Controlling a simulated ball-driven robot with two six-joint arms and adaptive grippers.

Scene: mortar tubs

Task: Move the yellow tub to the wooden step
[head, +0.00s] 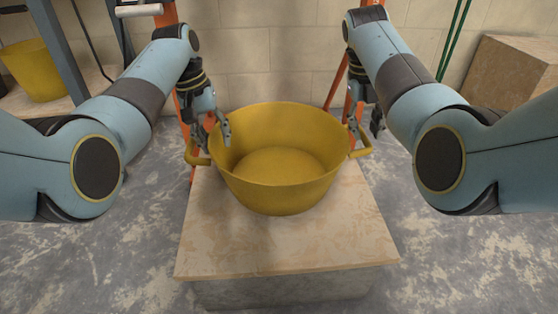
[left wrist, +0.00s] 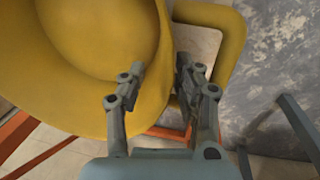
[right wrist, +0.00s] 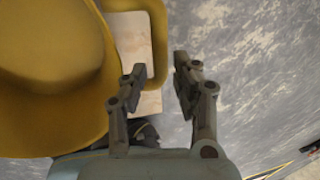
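The yellow tub (head: 280,190) stands upright and empty on a wood-topped block (head: 290,245) in front of me, with a loop handle on each side. My left gripper (head: 214,135) is open at the tub's left side; in the left wrist view (left wrist: 158,78) one finger is over the tub and the other is near the handle (left wrist: 238,40). My right gripper (head: 364,128) is open at the right handle (head: 362,145); in the right wrist view the handle bar (right wrist: 158,45) appears between the fingertips (right wrist: 158,72). Contact cannot be told.
A wooden box (head: 510,72) stands at the back right; I cannot tell if it is the wooden step. A second yellow tub (head: 32,70) sits on a wooden surface at the left. Orange ladder-like legs (head: 337,80) stand behind the tub before a pale block wall (head: 275,60).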

